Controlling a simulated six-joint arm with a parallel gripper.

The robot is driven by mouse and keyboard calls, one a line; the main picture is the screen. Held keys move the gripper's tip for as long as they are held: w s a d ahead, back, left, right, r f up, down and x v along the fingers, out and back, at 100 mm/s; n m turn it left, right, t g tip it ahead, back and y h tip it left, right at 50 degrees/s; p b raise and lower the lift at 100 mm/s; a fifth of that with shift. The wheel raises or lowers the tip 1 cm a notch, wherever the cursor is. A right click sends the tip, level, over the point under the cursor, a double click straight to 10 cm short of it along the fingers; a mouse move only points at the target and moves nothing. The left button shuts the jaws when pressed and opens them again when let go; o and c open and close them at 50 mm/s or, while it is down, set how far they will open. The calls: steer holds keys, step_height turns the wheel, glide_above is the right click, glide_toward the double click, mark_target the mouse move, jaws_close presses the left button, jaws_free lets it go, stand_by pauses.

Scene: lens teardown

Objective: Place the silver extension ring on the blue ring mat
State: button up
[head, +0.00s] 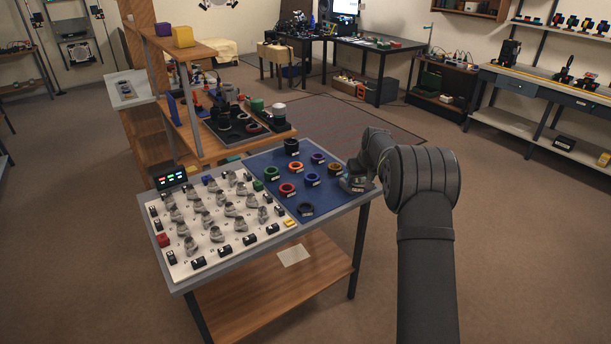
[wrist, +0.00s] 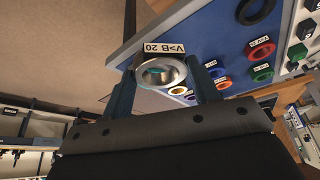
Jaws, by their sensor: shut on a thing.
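My gripper (head: 355,180) is over the right edge of the table in the head view. In the wrist view my gripper (wrist: 163,88) is shut on the silver extension ring (wrist: 160,72), with one finger on each side. The ring has a shiny inner wall and a white tag reading "V>B 20". The blue ring mat (head: 333,198) covers the right part of the table and also shows in the wrist view (wrist: 200,38). In the wrist view the ring overlaps the mat's edge; I cannot tell its height. In the head view my gripper largely hides the ring.
Several coloured rings lie on the mat, including a green ring (head: 271,173), a purple ring (head: 318,158) and a dark ring (head: 305,209) near the front. A white board (head: 205,250) with several grey pieces fills the table's left. A wooden shelf (head: 195,50) stands behind.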

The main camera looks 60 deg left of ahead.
glide_above(323, 201)
steer(key=d, duration=0.1)
steer(key=f, duration=0.7)
steer(key=shift+s+d, duration=0.15)
steer(key=shift+s, duration=0.15)
steer(key=shift+f, duration=1.95)
steer(key=shift+f, duration=0.2)
steer(key=o, duration=0.7)
steer(key=v, duration=1.2)
steer(key=shift+r, duration=0.15)
